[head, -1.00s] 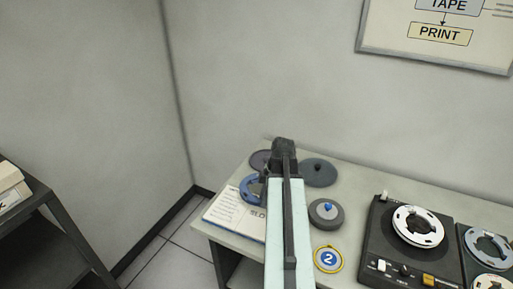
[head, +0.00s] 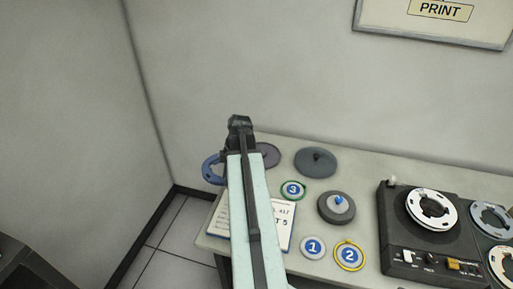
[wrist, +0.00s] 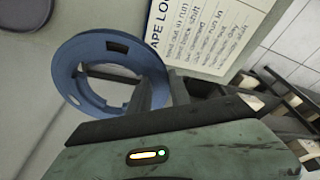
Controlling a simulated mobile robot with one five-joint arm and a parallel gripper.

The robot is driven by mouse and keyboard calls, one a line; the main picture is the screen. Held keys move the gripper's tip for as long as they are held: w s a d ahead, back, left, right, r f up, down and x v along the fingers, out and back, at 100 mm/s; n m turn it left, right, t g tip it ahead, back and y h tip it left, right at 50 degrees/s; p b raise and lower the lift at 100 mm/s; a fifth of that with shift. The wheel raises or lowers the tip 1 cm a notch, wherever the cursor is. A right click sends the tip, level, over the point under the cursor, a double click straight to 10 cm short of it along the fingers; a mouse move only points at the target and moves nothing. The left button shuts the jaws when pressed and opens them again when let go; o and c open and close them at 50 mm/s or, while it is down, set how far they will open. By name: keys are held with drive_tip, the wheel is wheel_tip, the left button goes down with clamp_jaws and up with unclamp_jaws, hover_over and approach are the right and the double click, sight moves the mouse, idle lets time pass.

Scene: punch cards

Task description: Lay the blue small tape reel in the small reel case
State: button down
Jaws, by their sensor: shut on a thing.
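The blue small tape reel (head: 212,169) is at the left of my arm in the head view, seemingly raised, against the wall and floor beyond the table's left end. In the wrist view the blue reel (wrist: 85,88) is a flat ring, and my gripper (wrist: 160,90) is shut on its near right rim. My fingers are hidden behind my arm in the head view. Round grey pieces stand on the table: one with a blue knob (head: 337,208), a wider dark one (head: 316,161) and a flat disc (head: 268,154). I cannot tell for certain which is the small reel case.
A printed card (head: 276,222) lies at the table's left end, partly under my arm in the picture. Round tags 1 (head: 313,247), 2 (head: 349,255) and 3 (head: 293,190) lie nearby. A tape machine (head: 428,235) fills the right. The wall closes the back.

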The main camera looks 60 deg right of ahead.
drive_tip(key=d+f+m+h+b, duration=0.15)
drive_tip(key=d+m, duration=0.45)
drive_tip(key=d, duration=1.6)
drive_tip(key=shift+t, duration=0.3)
wheel_tip(320, 180, down, 5)
drive_tip(key=b, duration=0.5)
drive_tip(key=shift+d, duration=0.15)
drive_tip(key=shift+f, duration=0.15)
drive_tip(key=shift+f+b, duration=0.3)
drive_tip(key=shift+b, duration=0.15)
drive_tip(key=shift+f+b, duration=0.7)
drive_tip(key=c, duration=1.1)
unclamp_jaws()
drive_tip(key=shift+c, duration=0.3)
